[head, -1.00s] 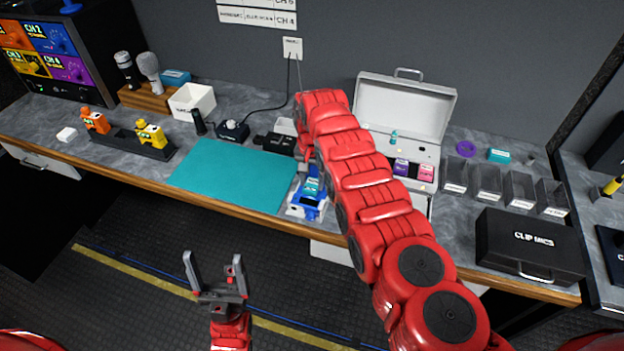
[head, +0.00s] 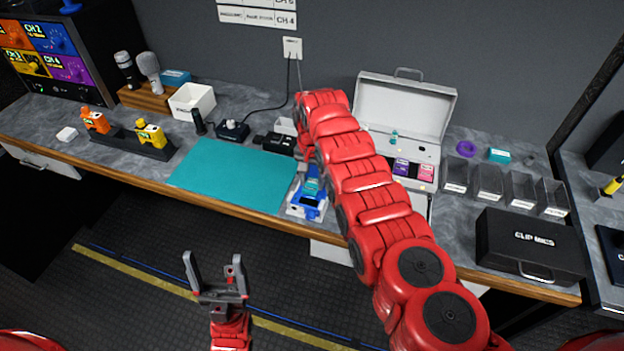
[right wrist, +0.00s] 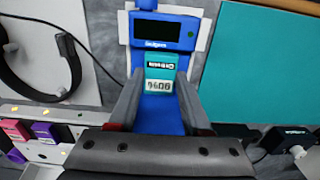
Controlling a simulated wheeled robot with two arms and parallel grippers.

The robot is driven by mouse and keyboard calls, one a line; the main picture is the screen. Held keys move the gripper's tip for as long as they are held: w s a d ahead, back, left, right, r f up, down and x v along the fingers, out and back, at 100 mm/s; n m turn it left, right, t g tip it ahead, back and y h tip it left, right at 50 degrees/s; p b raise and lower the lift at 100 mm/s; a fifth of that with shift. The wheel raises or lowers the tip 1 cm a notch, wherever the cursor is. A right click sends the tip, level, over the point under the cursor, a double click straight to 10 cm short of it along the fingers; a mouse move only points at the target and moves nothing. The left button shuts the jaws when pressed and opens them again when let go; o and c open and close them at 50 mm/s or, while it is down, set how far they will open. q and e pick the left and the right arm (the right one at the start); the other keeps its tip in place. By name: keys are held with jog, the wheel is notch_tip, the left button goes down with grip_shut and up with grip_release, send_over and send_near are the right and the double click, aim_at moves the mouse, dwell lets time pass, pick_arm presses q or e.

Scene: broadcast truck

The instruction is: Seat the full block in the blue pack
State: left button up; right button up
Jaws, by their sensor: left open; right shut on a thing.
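The blue pack (head: 307,211) lies near the front edge of the counter, right of the teal mat. In the right wrist view the blue pack (right wrist: 165,30) shows its dark screen, with its blue bay below. My right gripper (right wrist: 158,84) is shut on a teal block (right wrist: 159,68) with white labels, lined up over the bay. The block (head: 311,187) also shows in the head view; whether it is in the bay or just above it, I cannot tell. My left gripper (head: 216,278) is open and empty, in front of the counter over the floor.
The teal mat (head: 235,175) is bare. Orange (head: 95,121) and yellow (head: 151,134) packs stand in a dark rack at left. An open silver case (head: 405,105) holds purple and pink blocks. Clear bins and a black CLIP MICS case (head: 530,243) fill the right side.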

jog(key=shift+f, duration=0.15)
jog(key=shift+f+b, duration=0.35)
jog(key=shift+b, duration=0.15)
jog(key=shift+f, duration=0.3)
jog(key=o, duration=1.2)
jog(key=shift+r, duration=0.1)
notch_tip(320, 180, up, 11)
jog(key=b, duration=0.3)
notch_tip(320, 180, up, 6)
jog(key=r+p, duration=0.1)
jog(key=p, duration=0.4)
send_over(312, 184)
jog(key=shift+s+f, duration=0.15)
jog(key=shift+f, duration=0.1)
